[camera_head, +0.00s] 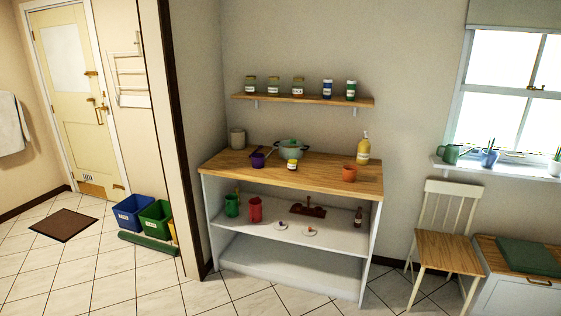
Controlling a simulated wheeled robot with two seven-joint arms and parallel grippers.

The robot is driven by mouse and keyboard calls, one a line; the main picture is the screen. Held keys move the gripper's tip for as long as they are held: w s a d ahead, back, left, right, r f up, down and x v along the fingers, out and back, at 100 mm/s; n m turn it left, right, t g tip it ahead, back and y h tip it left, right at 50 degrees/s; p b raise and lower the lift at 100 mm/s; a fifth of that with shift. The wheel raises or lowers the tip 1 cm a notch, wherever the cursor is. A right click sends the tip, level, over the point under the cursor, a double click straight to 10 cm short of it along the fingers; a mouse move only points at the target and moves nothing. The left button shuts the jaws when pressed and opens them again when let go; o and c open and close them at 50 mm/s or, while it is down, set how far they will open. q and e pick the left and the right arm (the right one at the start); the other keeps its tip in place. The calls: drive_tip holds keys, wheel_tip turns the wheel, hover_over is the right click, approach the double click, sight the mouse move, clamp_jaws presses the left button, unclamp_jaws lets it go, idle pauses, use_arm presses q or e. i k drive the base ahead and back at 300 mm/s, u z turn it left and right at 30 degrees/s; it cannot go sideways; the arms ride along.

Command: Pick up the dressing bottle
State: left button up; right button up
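A yellow bottle (363,150) with a pale label and a narrow top stands upright at the back right of the wooden counter top (335,172). A small dark red bottle (358,217) stands at the right of the white shelf below. The labels are too small to read, so I cannot tell for certain which is the dressing bottle. Neither of my grippers is in view.
A lidded green pot (291,149), a small yellow jar (292,165) and a purple cup (257,160) are further left. A chair (447,252) stands right of the unit; tiled floor before it is clear.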

sight(292, 152)
drive_tip(key=z, duration=0.25)
drive_tip(key=i, duration=2.4)
drive_tip(key=u, duration=0.15)
